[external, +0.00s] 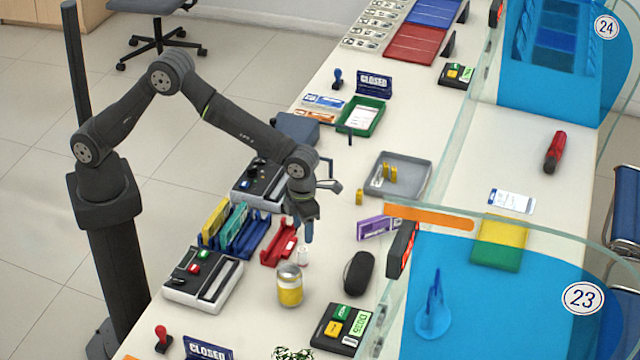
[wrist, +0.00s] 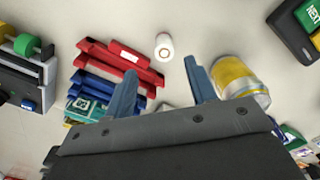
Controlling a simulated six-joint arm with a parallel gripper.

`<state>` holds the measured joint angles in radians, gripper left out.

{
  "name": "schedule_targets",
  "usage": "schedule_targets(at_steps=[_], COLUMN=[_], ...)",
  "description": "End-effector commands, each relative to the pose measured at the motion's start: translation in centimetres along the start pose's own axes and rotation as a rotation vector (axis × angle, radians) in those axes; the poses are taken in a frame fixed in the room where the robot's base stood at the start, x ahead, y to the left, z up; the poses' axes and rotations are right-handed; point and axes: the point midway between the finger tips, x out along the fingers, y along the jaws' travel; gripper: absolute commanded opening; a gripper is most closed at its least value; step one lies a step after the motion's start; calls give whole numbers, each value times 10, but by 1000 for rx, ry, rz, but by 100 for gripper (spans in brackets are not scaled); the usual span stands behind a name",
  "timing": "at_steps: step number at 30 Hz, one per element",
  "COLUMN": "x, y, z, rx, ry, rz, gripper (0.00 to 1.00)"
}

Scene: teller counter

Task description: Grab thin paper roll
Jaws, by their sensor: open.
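The thin paper roll (wrist: 164,46) is a small white cylinder standing on the counter. In the wrist view it lies just past the gap between my fingertips, apart from both. In the external view the roll (external: 302,258) is between the red rack and the yellow-labelled jar, below my gripper. My gripper (external: 307,235) points down over the counter, open and empty. In the wrist view its two blue fingers (wrist: 160,68) are spread apart.
A red rack (external: 279,246) stands close left of the roll and a jar with a yellow label (external: 289,288) close below it. A black case (external: 358,273) lies to the right. Blue racks (external: 243,236) and devices (external: 203,278) crowd the left. A grey tray (external: 427,182) is behind.

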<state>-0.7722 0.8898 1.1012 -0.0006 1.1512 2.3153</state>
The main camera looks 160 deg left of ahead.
Motion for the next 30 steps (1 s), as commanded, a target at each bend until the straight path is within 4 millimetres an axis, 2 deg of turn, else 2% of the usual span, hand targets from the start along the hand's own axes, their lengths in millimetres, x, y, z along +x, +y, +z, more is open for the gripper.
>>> schedule_targets(at_steps=[1,4,7,14,22,25,30], x=[11,28,39,50,89,96,96], y=[0,0,0,-1,-5,-5,-5], z=[0,-1,0,-1,-5,-4,-4], rx=[0,0,0,0,0,0,-1], ry=[2,2,1,0,1,-1,-2], rz=[3,2,1,1,2,0,-1], gripper=[51,51,51,51,51,51,51])
